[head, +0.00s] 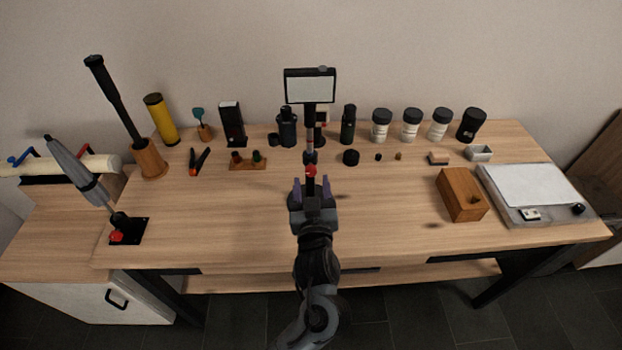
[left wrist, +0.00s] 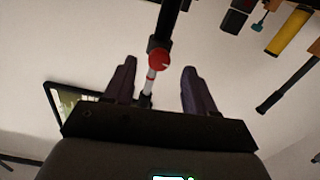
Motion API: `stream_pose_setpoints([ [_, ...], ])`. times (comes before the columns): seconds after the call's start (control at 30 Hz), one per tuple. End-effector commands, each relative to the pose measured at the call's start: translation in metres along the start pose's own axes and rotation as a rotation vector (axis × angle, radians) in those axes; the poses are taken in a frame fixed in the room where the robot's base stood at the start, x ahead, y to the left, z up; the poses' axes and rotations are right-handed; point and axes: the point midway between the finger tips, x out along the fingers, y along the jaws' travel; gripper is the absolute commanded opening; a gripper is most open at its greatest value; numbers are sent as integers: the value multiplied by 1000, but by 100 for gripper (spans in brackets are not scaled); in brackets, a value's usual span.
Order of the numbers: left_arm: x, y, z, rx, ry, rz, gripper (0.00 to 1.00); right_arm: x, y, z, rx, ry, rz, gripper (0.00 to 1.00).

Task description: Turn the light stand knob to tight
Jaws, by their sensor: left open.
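The light stand (head: 310,135) stands upright at the middle of the table, with a light panel (head: 311,90) on top of its pole. Its red knob (head: 311,170) is low on the pole. My left gripper (head: 312,186) is open just in front of the knob, with its purple fingers on either side. In the left wrist view the red knob (left wrist: 159,59) lies between the lines of the two open fingers (left wrist: 157,75), a little beyond their tips. No contact with the knob shows. My right gripper is not in view.
The wooden table (head: 230,210) holds several jars and bottles along the back. A wooden block (head: 461,194) and a scale (head: 540,212) are at right. A tilted grey tool on a black base (head: 130,232) with a red part is at left.

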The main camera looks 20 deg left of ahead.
Motion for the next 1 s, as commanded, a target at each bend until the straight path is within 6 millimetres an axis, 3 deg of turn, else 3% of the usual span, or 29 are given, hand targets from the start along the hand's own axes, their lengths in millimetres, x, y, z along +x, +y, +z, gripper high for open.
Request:
stream_pose_setpoints([
  [0.03, 8, 0, 4, 0, 5, 0, 56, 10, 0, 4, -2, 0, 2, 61],
  [0.3, 38, 0, 2, 1, 3, 0, 56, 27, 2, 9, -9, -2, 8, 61],
  [0.73, 46, 0, 0, 1, 0, 1, 56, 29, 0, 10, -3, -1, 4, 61],
  [0.77, 46, 0, 0, 1, 0, 1, 54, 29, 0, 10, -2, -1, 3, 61],
  [1.0, 45, 0, 0, 1, 0, 1, 17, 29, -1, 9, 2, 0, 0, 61],
])
